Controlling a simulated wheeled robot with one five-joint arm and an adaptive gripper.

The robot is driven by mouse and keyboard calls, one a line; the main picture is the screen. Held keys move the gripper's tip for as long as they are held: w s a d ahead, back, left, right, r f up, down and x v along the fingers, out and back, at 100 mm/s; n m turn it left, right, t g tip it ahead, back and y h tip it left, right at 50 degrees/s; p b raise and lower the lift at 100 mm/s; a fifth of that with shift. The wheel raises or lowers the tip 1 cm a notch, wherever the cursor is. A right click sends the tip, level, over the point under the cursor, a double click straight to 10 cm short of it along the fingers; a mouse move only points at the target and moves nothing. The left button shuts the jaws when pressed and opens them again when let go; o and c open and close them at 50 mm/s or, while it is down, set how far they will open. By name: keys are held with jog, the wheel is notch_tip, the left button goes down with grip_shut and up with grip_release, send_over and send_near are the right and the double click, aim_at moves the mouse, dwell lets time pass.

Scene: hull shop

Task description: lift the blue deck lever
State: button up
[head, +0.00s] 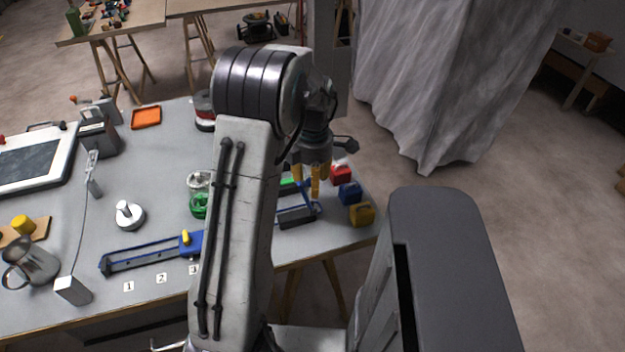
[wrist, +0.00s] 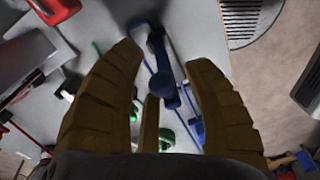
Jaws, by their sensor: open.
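My gripper (head: 308,188) is open and points down over the right end of the grey table in the head view. In the wrist view its yellow-brown fingers (wrist: 163,68) stand apart. A dark blue lever-like piece (wrist: 163,84) shows between and beyond the fingers; I cannot tell its distance from them or see contact. In the head view a blue piece with a dark block (head: 297,219) lies just below my gripper, partly hidden by my arm; it is probably the same lever.
Red (head: 341,173), blue (head: 350,193) and yellow (head: 362,215) blocks stand close to the right of my gripper, near the table edge. Green rings (head: 199,205) and a blue slider rail (head: 140,257) lie left of my arm. A grey draped sheet (head: 440,80) hangs behind.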

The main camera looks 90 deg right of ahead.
notch_tip(320, 180, up, 12)
jog(key=shift+d, duration=0.2)
dwell(0.6)
dwell(0.8)
